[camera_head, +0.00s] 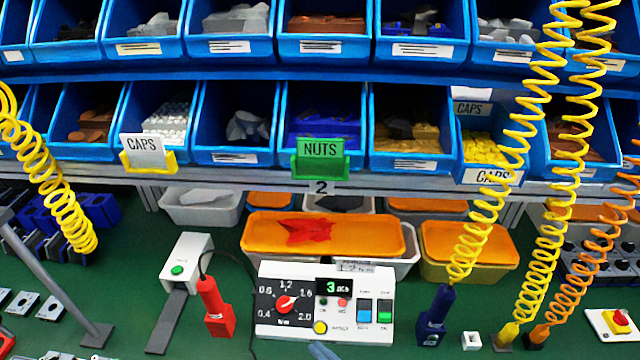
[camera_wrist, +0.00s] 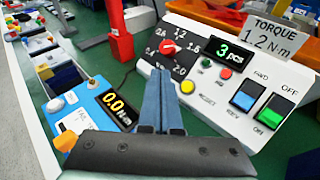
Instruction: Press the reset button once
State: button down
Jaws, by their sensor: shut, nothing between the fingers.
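The white control box (camera_head: 378,332) stands on the green bench. It also fills the right of the wrist view (camera_wrist: 232,116). On its face are a round yellow button (camera_head: 320,327), a small red button (camera_head: 342,302) and a red rotary knob (camera_head: 285,302). The yellow button (camera_wrist: 187,87) and red button (camera_wrist: 226,73) also show in the wrist view. The small lettering is too blurred to tell for sure which is reset. My gripper (camera_wrist: 160,75) is shut and empty, its tips just left of the yellow button. In the head view its tip (camera_head: 322,350) shows below the box; contact is unclear.
The box has a display reading 3 pcs (camera_head: 333,287), a blue switch (camera_head: 364,311) and a green switch (camera_head: 385,311). A red tool (camera_head: 215,308) stands left and a dark blue tool (camera_head: 436,315) right. A blue device (camera_wrist: 75,112) reads 0.0 in the wrist view.

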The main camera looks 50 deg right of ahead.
aim_at(320, 328)
jog(key=w+d+f+b, duration=0.1)
jog(key=b, duration=0.1)
jog(key=w+d+f+b, duration=0.1)
jog(key=f+b, duration=0.1)
jog(key=w+d+f+b, duration=0.1)
jog(key=f+b, duration=0.1)
jog(key=shift+d, duration=0.3)
jog(key=shift+w+d+f, duration=0.3)
jog(key=shift+d, duration=0.05)
jog(key=shift+w+f+b, duration=0.1)
jog(key=shift+b, duration=0.2)
dwell(1.3)
jog(key=shift+w+d+f, duration=0.1)
jog(key=shift+d+f, duration=0.1)
jog(key=shift+d, duration=0.05)
jog(key=shift+w+d+f+b, duration=0.15)
jog(key=shift+d+f+b, duration=0.05)
jog(key=shift+f+b, duration=0.15)
dwell(0.7)
jog(key=shift+r, duration=0.2)
jog(key=shift+s+a+r+p, duration=0.35)
jog(key=shift+a+r+p, duration=0.15)
jog(key=shift+p, duration=0.5)
